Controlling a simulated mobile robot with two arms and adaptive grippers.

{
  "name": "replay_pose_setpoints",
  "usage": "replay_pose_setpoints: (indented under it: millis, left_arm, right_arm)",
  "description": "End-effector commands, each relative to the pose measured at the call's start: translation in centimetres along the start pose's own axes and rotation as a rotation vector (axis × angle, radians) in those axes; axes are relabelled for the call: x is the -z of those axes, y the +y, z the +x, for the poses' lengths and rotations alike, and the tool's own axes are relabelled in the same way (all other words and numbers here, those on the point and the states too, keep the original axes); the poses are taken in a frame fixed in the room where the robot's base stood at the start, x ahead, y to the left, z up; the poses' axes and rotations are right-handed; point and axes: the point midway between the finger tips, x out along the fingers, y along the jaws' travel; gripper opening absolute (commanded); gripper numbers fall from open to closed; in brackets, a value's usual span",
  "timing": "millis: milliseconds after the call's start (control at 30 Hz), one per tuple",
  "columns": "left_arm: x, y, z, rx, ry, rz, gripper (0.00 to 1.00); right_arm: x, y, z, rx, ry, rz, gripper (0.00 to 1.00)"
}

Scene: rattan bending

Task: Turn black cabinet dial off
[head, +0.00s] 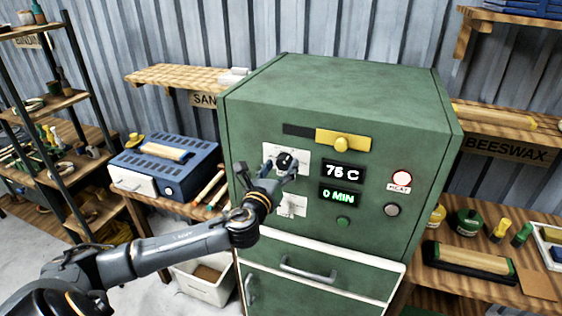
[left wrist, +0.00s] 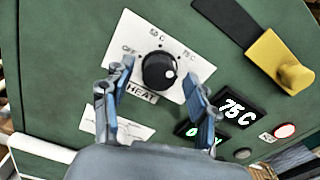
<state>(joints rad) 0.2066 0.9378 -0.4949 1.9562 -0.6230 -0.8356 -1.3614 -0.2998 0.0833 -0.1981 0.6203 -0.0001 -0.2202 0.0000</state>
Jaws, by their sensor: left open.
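The black dial (head: 284,161) is on a white plate on the front of the green cabinet (head: 340,110). In the left wrist view the dial (left wrist: 159,71) sits among the marks OFF, 50 C and 75 C, with HEAT below. A light mark shows on the right part of its face; its exact setting is hard to tell. My left gripper (head: 279,170) is open in front of the dial. In the left wrist view its fingers (left wrist: 161,80) stand left and right of the dial, with a gap on each side. My right gripper is not in view.
The cabinet displays (head: 343,171) read 75 C and 0 MIN. A blue box (head: 165,165) stands left of the cabinet. A drawer handle (head: 308,270) juts out below.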

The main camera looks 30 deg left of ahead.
Motion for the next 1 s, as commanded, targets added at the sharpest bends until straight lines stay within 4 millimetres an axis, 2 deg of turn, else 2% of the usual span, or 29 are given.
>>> replay_pose_setpoints:
  millis: [367,467,633,667,1000]
  left_arm:
    - [0.06,0.0,0.65,0.0,0.001,-0.001,0.59]
    - [0.06,0.0,0.64,0.0,0.001,-0.001,0.43]
    - [0.06,0.01,0.62,0.0,0.001,-0.001,0.08]
    - [0.05,0.01,0.62,0.0,0.001,-0.001,0.05]
    - [0.18,0.04,0.6,0.0,0.002,-0.052,0.05]
  right_arm:
    - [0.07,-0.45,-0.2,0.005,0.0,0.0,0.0]
    - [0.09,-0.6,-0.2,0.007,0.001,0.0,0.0]
    - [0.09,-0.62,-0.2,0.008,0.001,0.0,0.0]
    - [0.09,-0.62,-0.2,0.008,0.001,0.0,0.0]
    - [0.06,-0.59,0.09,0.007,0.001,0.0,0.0]
